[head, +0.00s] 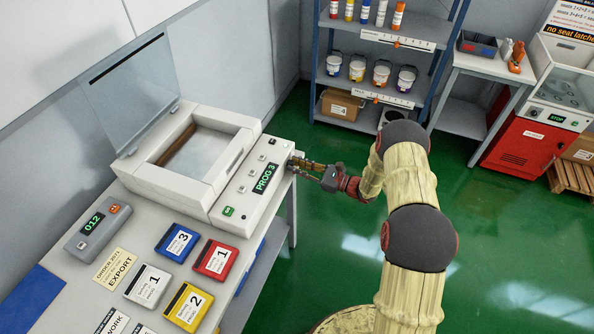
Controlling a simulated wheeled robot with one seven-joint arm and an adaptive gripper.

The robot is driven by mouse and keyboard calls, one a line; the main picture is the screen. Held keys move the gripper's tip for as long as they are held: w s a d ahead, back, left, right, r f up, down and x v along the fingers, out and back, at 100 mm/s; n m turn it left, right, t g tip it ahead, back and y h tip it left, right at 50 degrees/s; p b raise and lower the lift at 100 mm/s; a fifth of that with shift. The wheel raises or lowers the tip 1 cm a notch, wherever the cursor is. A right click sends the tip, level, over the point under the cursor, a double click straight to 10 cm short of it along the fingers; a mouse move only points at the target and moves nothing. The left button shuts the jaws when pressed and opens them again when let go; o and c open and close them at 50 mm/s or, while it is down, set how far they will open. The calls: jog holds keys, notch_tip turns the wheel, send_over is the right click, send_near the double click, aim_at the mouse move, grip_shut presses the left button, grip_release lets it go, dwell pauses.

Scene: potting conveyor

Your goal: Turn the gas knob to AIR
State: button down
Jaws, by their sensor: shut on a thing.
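A white chamber machine (147,178) with a raised clear lid (135,92) stands on the table at left. Its sloping front panel shows a green display (265,178) reading PROG 3. My gripper (298,163) reaches in from the right and is shut at the far right end of this panel, on a small dark thing that looks like the gas knob. The fingers hide most of the knob, so its pointer and any AIR marking cannot be read.
Blue, red, yellow and white cards and a grey box (97,228) reading 012 lie on the table (62,263). A blue shelf rack (388,42) with tubs and bottles stands behind. A red cabinet (522,146) stands at far right. Green floor is clear at right.

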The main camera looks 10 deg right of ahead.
jog(key=n+b, duration=0.5)
jog(key=n, duration=0.1)
jog(key=shift+d+f+n, duration=0.1)
jog(key=shift+f+n, duration=0.05)
jog(key=shift+n, duration=0.25)
jog(key=n+b, duration=0.5)
jog(key=shift+n+y, duration=0.4)
jog(key=c, duration=1.9)
grip_release()
jog(key=shift+d, duration=0.1)
jog(key=r+v, duration=0.1)
jog(key=v, duration=1)
jog(key=shift+d+f, duration=0.3)
jog(key=shift+d, duration=0.1)
jog(key=shift+s, duration=0.15)
